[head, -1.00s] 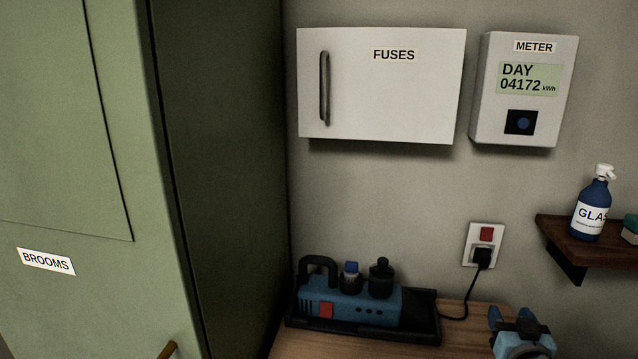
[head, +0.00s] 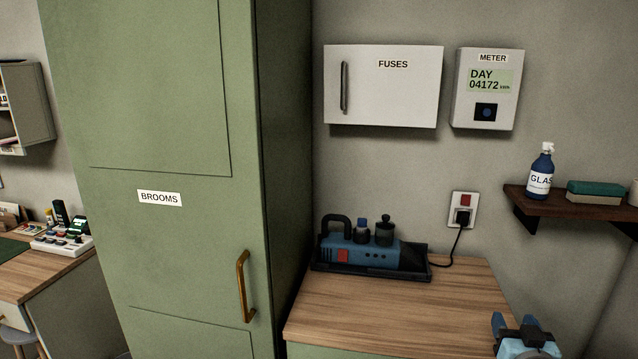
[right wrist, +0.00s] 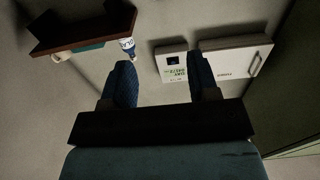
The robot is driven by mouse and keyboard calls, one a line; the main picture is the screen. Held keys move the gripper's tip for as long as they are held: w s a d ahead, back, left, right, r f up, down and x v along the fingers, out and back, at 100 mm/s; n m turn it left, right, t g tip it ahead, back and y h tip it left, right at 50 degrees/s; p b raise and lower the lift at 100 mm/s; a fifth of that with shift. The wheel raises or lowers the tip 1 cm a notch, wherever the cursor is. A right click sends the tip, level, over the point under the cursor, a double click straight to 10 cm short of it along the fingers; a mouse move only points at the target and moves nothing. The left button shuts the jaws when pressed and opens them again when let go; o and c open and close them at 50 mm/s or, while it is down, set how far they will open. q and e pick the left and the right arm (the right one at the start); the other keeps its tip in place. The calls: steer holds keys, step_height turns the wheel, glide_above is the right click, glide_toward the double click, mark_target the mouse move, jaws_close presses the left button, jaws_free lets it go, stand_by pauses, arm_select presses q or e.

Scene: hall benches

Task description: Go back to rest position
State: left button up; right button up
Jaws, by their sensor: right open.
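My right gripper (head: 516,322) shows at the bottom right corner of the head view, in front of the bench. Its two blue fingers stand apart with nothing between them, as the right wrist view (right wrist: 162,78) also shows. In that wrist view the wall appears upside down beyond the fingers. My left gripper is not in view.
A green broom cabinet (head: 165,255) stands left of a wooden bench (head: 415,310). The bench holds a black tray (head: 345,268) with a blue device (head: 352,252), plugged into a wall socket (head: 463,208). A shelf (head: 560,205) with a spray bottle (head: 540,178) juts out at right.

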steer(key=s+a+f+n+g+y, duration=0.2)
steer(key=s+a+f, duration=0.3)
steer(key=f, duration=0.3)
steer(key=s+a+f+n+g+y, duration=0.1)
steer(key=s+a+f+y, duration=0.1)
steer(key=s+a+f, duration=0.45)
steer(key=s+a+f+n+g+y, duration=0.2)
steer(key=s+a+f+g+y, duration=0.15)
steer(key=s+a+f, duration=0.65)
arm_select(q)
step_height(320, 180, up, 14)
steer(key=p, duration=1.6)
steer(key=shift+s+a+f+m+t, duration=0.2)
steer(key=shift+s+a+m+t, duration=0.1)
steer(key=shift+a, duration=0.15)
arm_select(e)
steer(key=s+r, duration=0.4)
steer(key=r, duration=0.9)
steer(key=shift+d+n, duration=0.4)
steer(key=shift+f, duration=0.1)
